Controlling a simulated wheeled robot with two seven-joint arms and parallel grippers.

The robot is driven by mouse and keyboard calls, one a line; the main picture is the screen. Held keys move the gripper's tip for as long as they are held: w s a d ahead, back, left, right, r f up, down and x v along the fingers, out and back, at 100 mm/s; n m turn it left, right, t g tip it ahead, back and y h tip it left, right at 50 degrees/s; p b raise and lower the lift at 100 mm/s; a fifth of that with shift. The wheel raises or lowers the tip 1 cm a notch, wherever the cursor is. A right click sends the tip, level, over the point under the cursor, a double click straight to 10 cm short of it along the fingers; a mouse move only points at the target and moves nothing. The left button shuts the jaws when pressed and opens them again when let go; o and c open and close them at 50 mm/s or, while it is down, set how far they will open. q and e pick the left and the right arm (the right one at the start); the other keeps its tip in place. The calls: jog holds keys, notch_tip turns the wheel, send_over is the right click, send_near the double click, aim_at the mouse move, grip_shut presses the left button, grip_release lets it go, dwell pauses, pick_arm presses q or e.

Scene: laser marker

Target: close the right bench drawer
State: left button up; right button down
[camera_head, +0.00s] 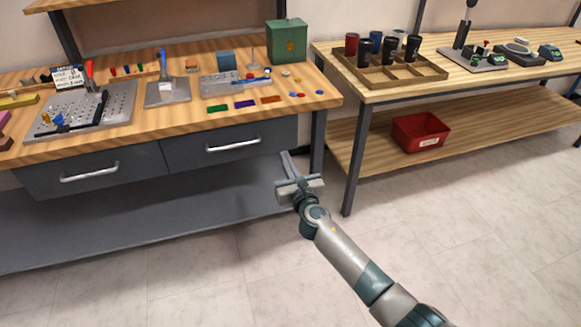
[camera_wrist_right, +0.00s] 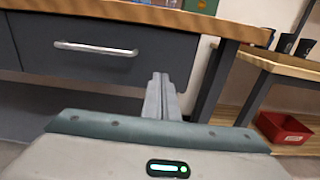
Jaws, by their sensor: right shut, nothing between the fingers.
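The right bench drawer (camera_head: 215,147) has a dark grey front with a silver bar handle (camera_head: 232,143), under the wooden bench top. No drawer interior shows; I cannot tell whether its front is flush or stands out slightly. In the right wrist view the drawer front (camera_wrist_right: 105,66) and handle (camera_wrist_right: 95,49) are at upper left. My right gripper (camera_head: 286,156) is shut and empty, with its fingers by the drawer's lower right end and clear of the handle. The fingertips show in the wrist view (camera_wrist_right: 160,78); contact with the drawer cannot be told. My left gripper is out of view.
The left drawer (camera_head: 90,172) is beside it, above a grey lower shelf (camera_head: 130,220). A bench leg (camera_head: 317,140) stands just right of my gripper. A second bench with a red bin (camera_head: 420,132) is farther right. The floor in front is clear.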

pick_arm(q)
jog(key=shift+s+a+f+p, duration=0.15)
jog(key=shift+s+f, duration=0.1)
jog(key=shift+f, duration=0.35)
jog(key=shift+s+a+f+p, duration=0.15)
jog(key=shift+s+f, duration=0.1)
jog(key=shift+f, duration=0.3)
pick_arm(e)
jog(key=shift+v, duration=2)
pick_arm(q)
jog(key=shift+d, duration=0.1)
